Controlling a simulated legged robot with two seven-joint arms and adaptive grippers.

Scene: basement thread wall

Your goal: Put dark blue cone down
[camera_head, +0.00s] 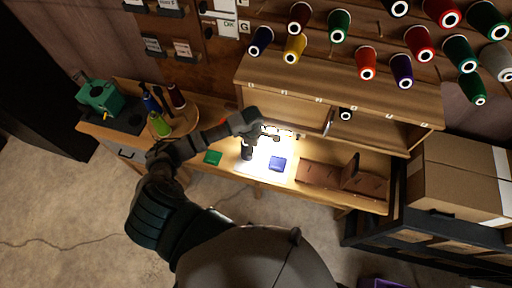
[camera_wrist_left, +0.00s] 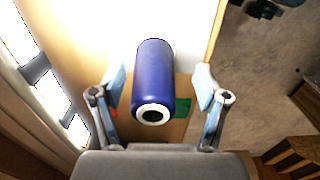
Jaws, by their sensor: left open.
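In the left wrist view the dark blue cone (camera_wrist_left: 154,72) lies between the two fingers of my left gripper (camera_wrist_left: 161,85). The fingers are open, with a visible gap on each side of the cone. Its white-ringed end faces the camera, and the pale lit work surface shows behind it. In the head view my left gripper (camera_head: 247,152) points down over the lit white mat (camera_head: 253,169), between a green square (camera_head: 213,157) and a blue square (camera_head: 277,164). I cannot make out the cone there. Whether it touches the surface is unclear. My right gripper is out of view.
A bright lamp (camera_head: 282,133) sits close behind the gripper, below the shelf (camera_head: 330,85). A brown rack (camera_head: 340,178) is on the right of the bench. A round tray (camera_head: 183,124) with several cones and a green machine (camera_head: 100,98) are at left. Several cones hang on the wall.

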